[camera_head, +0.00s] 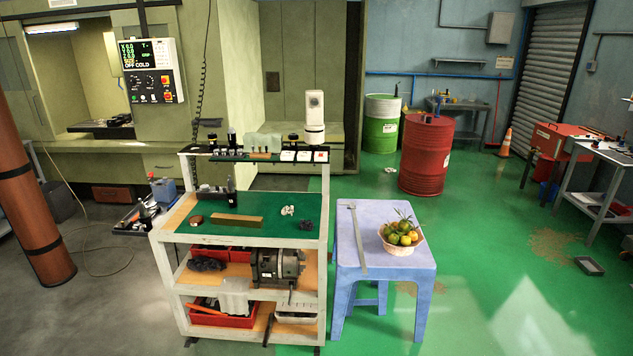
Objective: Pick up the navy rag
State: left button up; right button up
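A small dark crumpled cloth (305,225), which looks like the navy rag, lies on the green mat (270,205) near the right front corner of the tooling cart's top. Its exact colour is hard to tell at this size. A white crumpled piece (288,211) lies just behind and left of it, apart from it. Another dark, lumpy thing (207,263) lies on the cart's middle shelf at the left; I cannot tell what it is. Neither of my grippers shows in the head view.
On the mat are a brown bar (237,220), a small brown round thing (197,220) and dark tool holders at the left. A blue table (385,265) with a fruit basket (401,245) stands right of the cart.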

aim_at(309, 224)
jog(key=i+l, duration=0.1)
jog(key=i, duration=0.45)
jog(key=i+l, duration=0.1)
jog(key=i, duration=0.45)
jog(key=i+l, duration=0.15)
jog(key=i, duration=0.4)
jog(key=i+l, duration=0.1)
jog(key=i, duration=0.4)
jog(key=i+l+u, duration=0.15)
jog(key=i+u, duration=0.25)
jog(key=i+l+u, duration=0.25)
jog(key=i+u, duration=0.15)
jog(key=i+l+u, duration=0.6)
jog(key=l+u, duration=0.2)
